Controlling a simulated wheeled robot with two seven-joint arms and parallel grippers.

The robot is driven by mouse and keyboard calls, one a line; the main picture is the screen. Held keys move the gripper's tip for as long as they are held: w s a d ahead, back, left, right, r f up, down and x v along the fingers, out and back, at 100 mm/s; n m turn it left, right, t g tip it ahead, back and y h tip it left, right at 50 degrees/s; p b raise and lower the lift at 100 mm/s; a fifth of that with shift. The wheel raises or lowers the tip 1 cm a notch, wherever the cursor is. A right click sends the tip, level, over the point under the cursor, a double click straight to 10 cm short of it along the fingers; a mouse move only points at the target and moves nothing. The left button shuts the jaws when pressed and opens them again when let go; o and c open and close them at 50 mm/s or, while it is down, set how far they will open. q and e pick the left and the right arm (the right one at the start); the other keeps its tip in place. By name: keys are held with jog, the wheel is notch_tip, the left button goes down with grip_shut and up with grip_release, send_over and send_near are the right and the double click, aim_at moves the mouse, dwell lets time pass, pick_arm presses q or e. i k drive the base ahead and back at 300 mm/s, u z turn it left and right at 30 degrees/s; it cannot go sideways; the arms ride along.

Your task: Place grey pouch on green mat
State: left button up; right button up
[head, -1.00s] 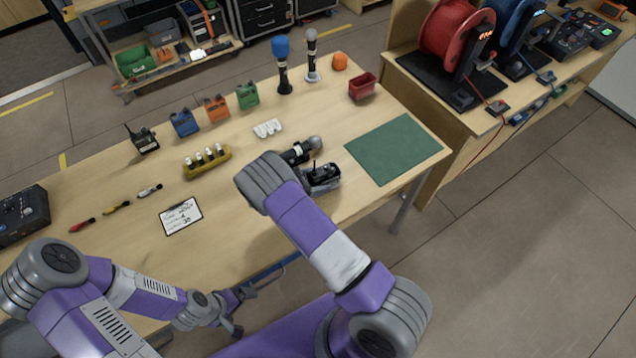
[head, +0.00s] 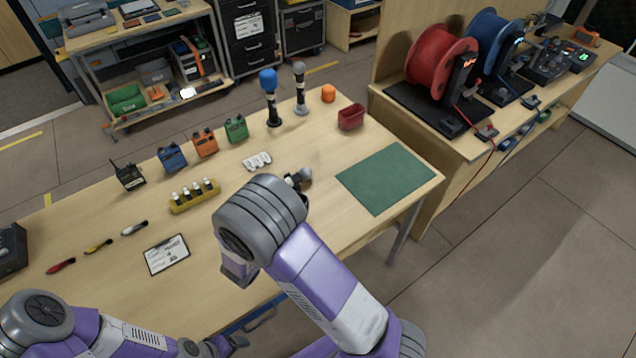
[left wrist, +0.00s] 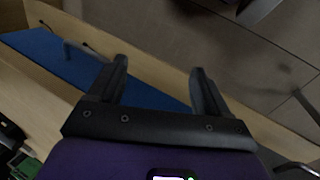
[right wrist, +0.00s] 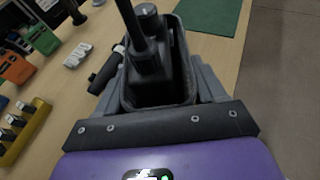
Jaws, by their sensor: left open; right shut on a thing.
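The grey pouch (right wrist: 128,88) shows in the right wrist view as an open-topped holder with a black device (right wrist: 150,55) with an antenna in it. My right gripper (right wrist: 163,88) is shut on the pouch. In the head view my right arm hides both gripper and pouch. The green mat (head: 386,178) lies flat and bare at the right end of the table; its edge also shows at the top of the right wrist view (right wrist: 210,14). My left gripper (left wrist: 157,85) is open and empty, low in front of the table in the head view (head: 225,345).
A lying microphone (head: 299,179) is between my right arm and the mat. Coloured packs and a yellow battery holder (head: 194,196) stand left. A cable-reel bench (head: 400,110) adjoins the right.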

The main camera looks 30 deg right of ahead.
aim_at(392, 172)
jog(key=u, duration=1.5)
jog(key=k, duration=1)
jog(key=z, duration=2)
jog(key=i, duration=0.5)
